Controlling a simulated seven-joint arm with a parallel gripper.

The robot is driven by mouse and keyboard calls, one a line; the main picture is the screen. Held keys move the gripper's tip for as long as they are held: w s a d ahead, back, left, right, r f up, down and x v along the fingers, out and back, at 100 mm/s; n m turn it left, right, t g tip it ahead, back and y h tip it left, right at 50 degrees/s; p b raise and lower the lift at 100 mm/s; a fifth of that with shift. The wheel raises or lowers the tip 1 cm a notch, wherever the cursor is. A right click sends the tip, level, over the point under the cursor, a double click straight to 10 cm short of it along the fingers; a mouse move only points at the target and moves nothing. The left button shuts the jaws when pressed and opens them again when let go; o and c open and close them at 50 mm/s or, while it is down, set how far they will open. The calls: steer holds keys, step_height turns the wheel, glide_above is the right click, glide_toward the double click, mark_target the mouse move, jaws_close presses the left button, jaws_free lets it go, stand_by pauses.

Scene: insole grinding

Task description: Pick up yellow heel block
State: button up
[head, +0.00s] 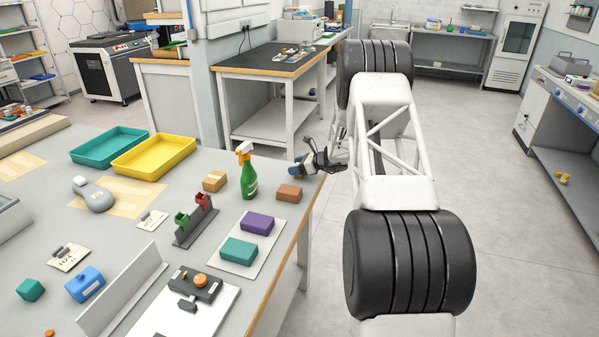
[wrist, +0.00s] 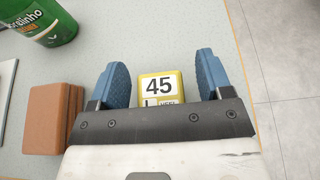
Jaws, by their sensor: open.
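The yellow heel block (wrist: 174,78) shows in the wrist view with a white label reading "45" and, partly hidden, smaller letters. It lies on the grey table between the two blue fingers of my gripper (wrist: 162,63), with a gap visible on each side. The lower part of the block is hidden by the dark gripper body. My gripper is open. In the head view my gripper (head: 298,167) is low at the table's right edge, beyond the brown block, and I cannot make out the yellow block there.
A brown block (wrist: 52,118) and a green spray bottle (wrist: 42,22) stand left of my gripper. The table edge (wrist: 237,50) runs close on its right. Purple (head: 257,223) and teal (head: 239,251) blocks lie on a white plate. A yellow tray (head: 155,155) is farther left.

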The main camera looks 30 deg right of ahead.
mark_target(296, 164)
steer(key=shift+w+a, duration=0.15)
stand_by(0.4)
steer(key=c, duration=1)
steer(key=shift+c, duration=0.2)
steer(key=shift+r, duration=4.95)
